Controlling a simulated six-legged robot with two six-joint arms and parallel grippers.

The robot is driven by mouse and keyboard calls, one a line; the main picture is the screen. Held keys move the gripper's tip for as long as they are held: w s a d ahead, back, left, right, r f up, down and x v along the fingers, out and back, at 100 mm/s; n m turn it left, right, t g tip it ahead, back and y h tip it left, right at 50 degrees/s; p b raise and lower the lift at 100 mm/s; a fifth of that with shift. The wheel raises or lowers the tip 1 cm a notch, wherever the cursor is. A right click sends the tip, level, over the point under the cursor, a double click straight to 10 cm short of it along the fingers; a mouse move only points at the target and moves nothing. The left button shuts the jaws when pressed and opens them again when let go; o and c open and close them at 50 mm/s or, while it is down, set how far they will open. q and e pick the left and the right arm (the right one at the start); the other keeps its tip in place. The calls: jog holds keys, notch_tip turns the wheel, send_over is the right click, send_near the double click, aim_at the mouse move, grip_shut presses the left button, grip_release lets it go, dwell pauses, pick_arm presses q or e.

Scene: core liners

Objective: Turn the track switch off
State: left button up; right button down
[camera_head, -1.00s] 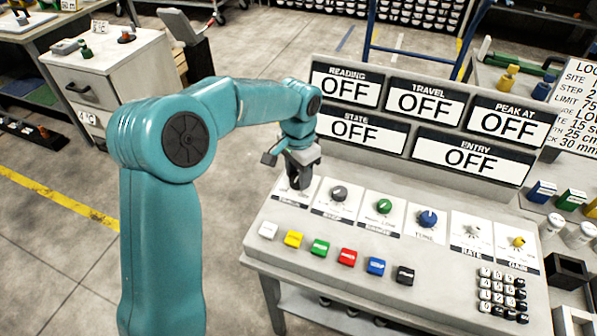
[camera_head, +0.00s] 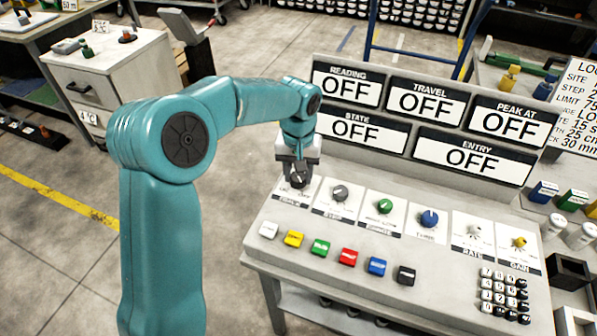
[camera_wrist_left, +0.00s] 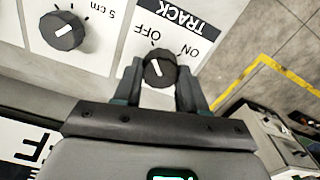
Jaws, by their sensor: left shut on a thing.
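The track switch is a dark round knob (camera_wrist_left: 160,70) with a white pointer mark, on a white plate labelled TRACK (camera_wrist_left: 172,14) with OFF and ON printed by it. In the left wrist view the pointer leans towards the OFF side; its exact setting is hard to tell. My left gripper (camera_wrist_left: 158,78) is shut on this knob, one finger on each side. In the head view the gripper (camera_head: 297,172) comes down over the knob at the left end of the console and partly hides it. My right gripper is not in view.
The console (camera_head: 262,225) carries a row of knobs, including a grey one (camera_head: 339,193) just right of the track knob. Coloured buttons (camera_head: 320,247) lie in front, and a keypad (camera_head: 503,295) is at the right. The display panels (camera_head: 345,85) behind all read OFF.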

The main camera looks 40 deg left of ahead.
aim_at(298, 175)
pick_arm(q)
jog(key=shift+n, duration=0.3)
jog(key=o, duration=1.1)
jog(key=shift+c, duration=0.2)
notch_tip(298, 175, up, 16)
jog(key=p, duration=0.2)
jog(key=shift+r, duration=0.2)
